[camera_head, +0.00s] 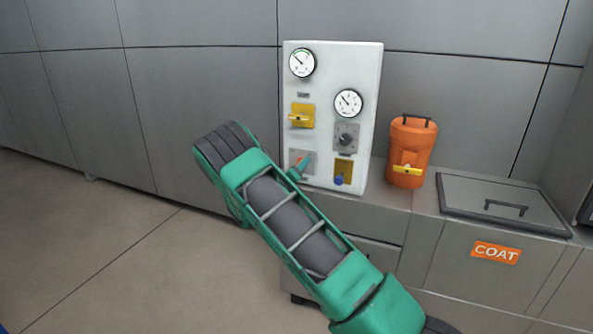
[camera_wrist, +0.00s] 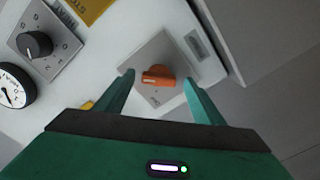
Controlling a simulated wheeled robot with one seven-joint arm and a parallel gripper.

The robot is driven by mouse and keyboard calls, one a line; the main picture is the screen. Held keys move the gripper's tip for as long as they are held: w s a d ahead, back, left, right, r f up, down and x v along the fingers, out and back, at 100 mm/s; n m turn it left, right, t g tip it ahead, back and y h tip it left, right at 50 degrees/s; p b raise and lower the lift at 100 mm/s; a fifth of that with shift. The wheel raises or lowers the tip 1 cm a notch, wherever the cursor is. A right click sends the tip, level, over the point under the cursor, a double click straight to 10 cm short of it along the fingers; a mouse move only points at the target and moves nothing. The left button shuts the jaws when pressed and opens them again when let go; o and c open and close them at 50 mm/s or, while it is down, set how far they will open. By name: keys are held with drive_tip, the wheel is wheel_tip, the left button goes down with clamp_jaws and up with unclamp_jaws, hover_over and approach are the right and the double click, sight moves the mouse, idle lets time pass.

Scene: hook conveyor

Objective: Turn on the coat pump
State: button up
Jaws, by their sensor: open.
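A white control panel (camera_head: 330,115) stands upright on the cabinet. An orange knob (camera_wrist: 158,76) sits on a grey square plate (camera_wrist: 165,48) in the wrist view; its bar lies nearly level in that picture. In the head view this plate (camera_head: 308,156) is at the panel's lower left, partly hidden by my gripper. My gripper (camera_wrist: 157,80) is open, with one green finger on each side of the orange knob and gaps visible. One fingertip also shows against the panel in the head view (camera_head: 301,167). I cannot read which control is the coat pump.
The panel also has two gauges, a yellow-plated switch (camera_head: 301,116), a dark dial (camera_head: 346,139) and a blue knob (camera_head: 339,181). An orange canister (camera_head: 411,150) stands to the right, beside a lidded bin (camera_head: 500,205) labelled COAT. The floor at left is clear.

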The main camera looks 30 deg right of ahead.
drive_tip(key=v, duration=0.9)
drive_tip(key=shift+s+a+f, duration=0.1)
drive_tip(key=shift+s+a, duration=0.05)
drive_tip(key=s+d+r+m+g+y, duration=0.1)
drive_tip(key=s+d+m+g+y, duration=0.15)
drive_tip(key=s+d+g, duration=0.6)
drive_tip(key=s+d+r+m+g+y, duration=0.15)
drive_tip(key=s+d+m, duration=0.25)
drive_tip(key=s, duration=1)
drive_tip(key=s+a+r+y, duration=0.1)
drive_tip(key=s+a+y, duration=0.2)
drive_tip(key=s, duration=0.7)
drive_tip(key=s+a+r+n+y, duration=0.1)
drive_tip(key=s+a+y, duration=0.3)
drive_tip(key=s+a, duration=0.4)
drive_tip(key=s+a+r+g+y, duration=0.1)
drive_tip(key=s+a, duration=0.4)
drive_tip(key=s, duration=0.7)
drive_tip(key=shift+r+n+y, duration=0.35)
drive_tip(key=shift+r+y, duration=0.35)
drive_tip(key=shift+y, duration=0.5)
drive_tip(key=shift+s+a, duration=0.15)
